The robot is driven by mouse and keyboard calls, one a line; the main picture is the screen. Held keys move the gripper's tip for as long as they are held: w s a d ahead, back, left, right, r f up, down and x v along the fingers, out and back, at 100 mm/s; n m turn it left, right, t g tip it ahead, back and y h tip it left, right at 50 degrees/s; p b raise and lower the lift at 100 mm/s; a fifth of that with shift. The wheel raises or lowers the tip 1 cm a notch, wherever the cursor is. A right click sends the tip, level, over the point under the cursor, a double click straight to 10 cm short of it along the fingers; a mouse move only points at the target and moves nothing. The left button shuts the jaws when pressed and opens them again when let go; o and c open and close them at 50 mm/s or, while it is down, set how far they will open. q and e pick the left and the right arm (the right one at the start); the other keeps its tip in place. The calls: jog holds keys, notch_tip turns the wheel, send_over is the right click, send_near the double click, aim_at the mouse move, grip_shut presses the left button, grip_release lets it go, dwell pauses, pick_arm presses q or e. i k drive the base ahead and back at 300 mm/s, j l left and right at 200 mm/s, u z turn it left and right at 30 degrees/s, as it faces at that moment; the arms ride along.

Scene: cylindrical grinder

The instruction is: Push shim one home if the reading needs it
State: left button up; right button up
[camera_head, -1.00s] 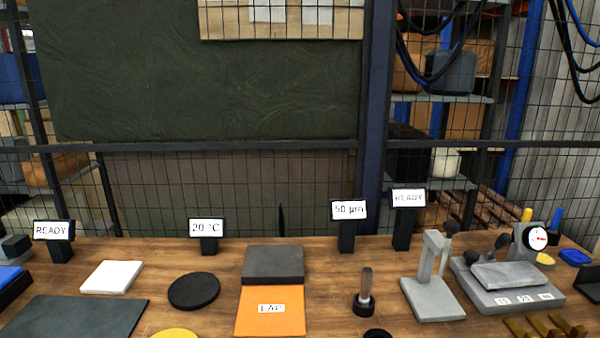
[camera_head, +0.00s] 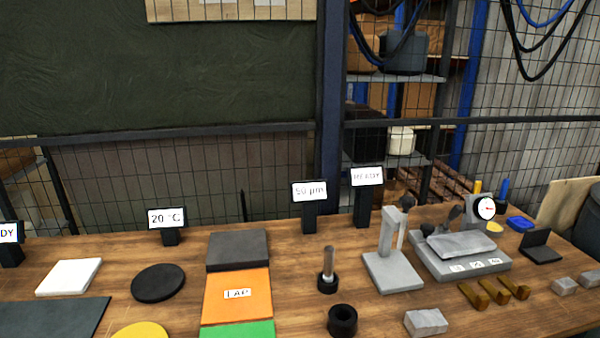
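Several small brass pieces, probably the shims, stand in a row at the right front; one is the left brass piece (camera_head: 472,293). Which is shim one I cannot tell. Behind them a grey fixture (camera_head: 465,263) carries a tilted grey plate (camera_head: 462,244) and small white labels on its front, too small to read surely. A dial gauge (camera_head: 486,208) with a white face and red needle stands at its back; its value is unreadable. A display (camera_head: 309,191) reads 50 µm. Neither of my grippers is in view.
A grey stand (camera_head: 392,265), a black-based post (camera_head: 328,275), a black ring (camera_head: 342,320) and grey blocks (camera_head: 426,322) stand nearby. An orange LAP pad (camera_head: 238,296), black disc (camera_head: 158,282) and white plate (camera_head: 69,277) lie left. A mesh fence stands behind the table.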

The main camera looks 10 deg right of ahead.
aim_at(481, 302)
jog(key=z, duration=1.35)
